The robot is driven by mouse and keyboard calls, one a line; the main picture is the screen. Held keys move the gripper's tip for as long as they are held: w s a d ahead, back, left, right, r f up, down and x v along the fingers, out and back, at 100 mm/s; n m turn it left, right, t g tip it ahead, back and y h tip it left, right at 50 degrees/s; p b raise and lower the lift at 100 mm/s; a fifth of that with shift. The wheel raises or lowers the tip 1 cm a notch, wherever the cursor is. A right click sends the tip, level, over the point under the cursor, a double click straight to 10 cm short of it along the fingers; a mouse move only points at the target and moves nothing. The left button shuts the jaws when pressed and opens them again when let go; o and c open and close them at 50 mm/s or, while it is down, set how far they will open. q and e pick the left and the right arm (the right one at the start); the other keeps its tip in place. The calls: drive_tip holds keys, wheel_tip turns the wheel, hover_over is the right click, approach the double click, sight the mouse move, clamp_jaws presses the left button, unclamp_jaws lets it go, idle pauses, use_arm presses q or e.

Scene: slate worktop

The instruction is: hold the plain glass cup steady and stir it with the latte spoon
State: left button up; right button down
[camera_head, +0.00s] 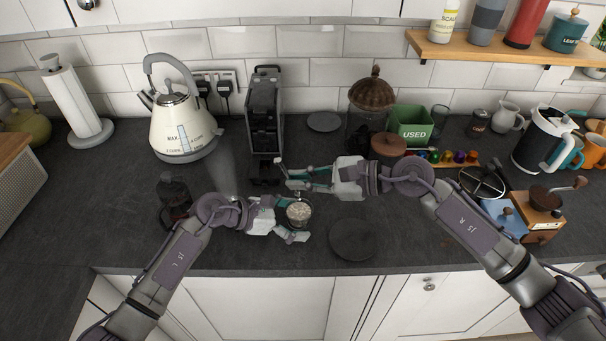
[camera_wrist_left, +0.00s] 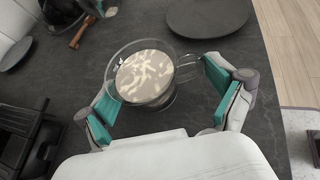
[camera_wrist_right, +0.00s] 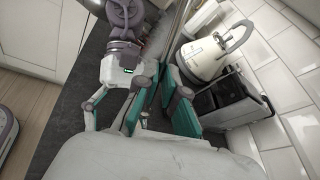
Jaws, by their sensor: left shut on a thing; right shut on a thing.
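The plain glass cup (camera_head: 299,213), holding a pale foamy drink, stands upright near the worktop's front. My left gripper (camera_head: 292,220) is shut on it from the left. In the left wrist view the cup (camera_wrist_left: 146,80) sits between the two teal fingers, its clear handle beside the right finger. My right gripper (camera_head: 284,174) is just behind the cup, pointing left. In the right wrist view it is shut on a long thin metal shaft, apparently the latte spoon (camera_wrist_right: 176,40). The spoon's lower end is hidden, so I cannot tell whether it is in the cup.
A dark plate (camera_head: 353,239) lies right of the cup. A black coffee machine (camera_head: 264,110) and a cream kettle (camera_head: 183,125) stand behind. A dark bottle (camera_head: 173,195) is close to my left arm. A glass jar (camera_head: 362,125) stands behind my right gripper.

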drive_tip(key=shift+s+a+f, duration=0.2)
drive_tip(key=shift+s+f, duration=0.15)
drive_tip(key=shift+f, duration=0.45)
drive_tip(key=shift+s+a+f, duration=0.15)
drive_tip(key=shift+s+f, duration=0.15)
drive_tip(key=shift+f, duration=0.5)
hover_over(304, 221)
drive_tip(key=shift+a+f, duration=0.2)
drive_tip(key=shift+f, duration=2.2)
drive_tip(key=shift+d, duration=0.15)
